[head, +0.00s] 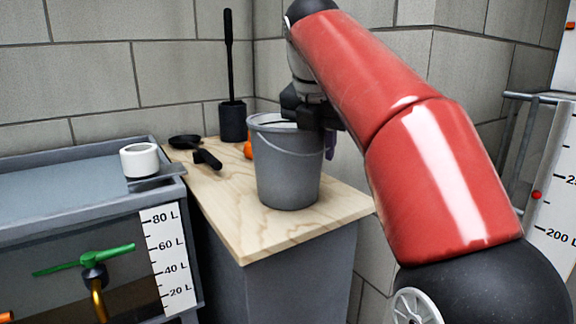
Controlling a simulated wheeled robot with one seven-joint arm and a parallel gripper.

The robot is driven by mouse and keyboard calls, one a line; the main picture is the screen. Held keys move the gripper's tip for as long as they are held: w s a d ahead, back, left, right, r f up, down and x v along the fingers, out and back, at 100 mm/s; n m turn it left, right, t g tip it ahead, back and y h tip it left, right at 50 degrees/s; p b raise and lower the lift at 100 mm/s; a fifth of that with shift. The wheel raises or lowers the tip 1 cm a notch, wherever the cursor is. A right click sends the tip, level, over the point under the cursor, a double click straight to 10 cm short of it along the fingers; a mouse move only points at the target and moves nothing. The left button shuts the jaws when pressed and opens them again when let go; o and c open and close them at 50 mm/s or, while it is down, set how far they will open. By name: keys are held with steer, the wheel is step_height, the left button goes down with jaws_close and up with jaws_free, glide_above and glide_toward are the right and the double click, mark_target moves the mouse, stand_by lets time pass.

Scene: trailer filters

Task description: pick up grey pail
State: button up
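A grey pail (288,172) stands upright on a light wooden board on top of a grey cabinet. A thin wire handle hangs across its front. My gripper (312,122) is at the far right part of the pail's rim, pointing down, partly overlapping the rim in this view. The fingertips are hidden or too dark to make out, so I cannot tell whether they touch the pail or hold its rim.
The wooden board (237,229) also bears a black brush holder (232,122), a dark pan (186,141), a black-handled item (207,159) and an orange thing (248,150) behind the pail. A tank (60,195) with a white cup (139,160) stands left. Block walls close the back.

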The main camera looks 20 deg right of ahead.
jaws_close()
steer(key=shift+r, duration=0.15)
stand_by(0.5)
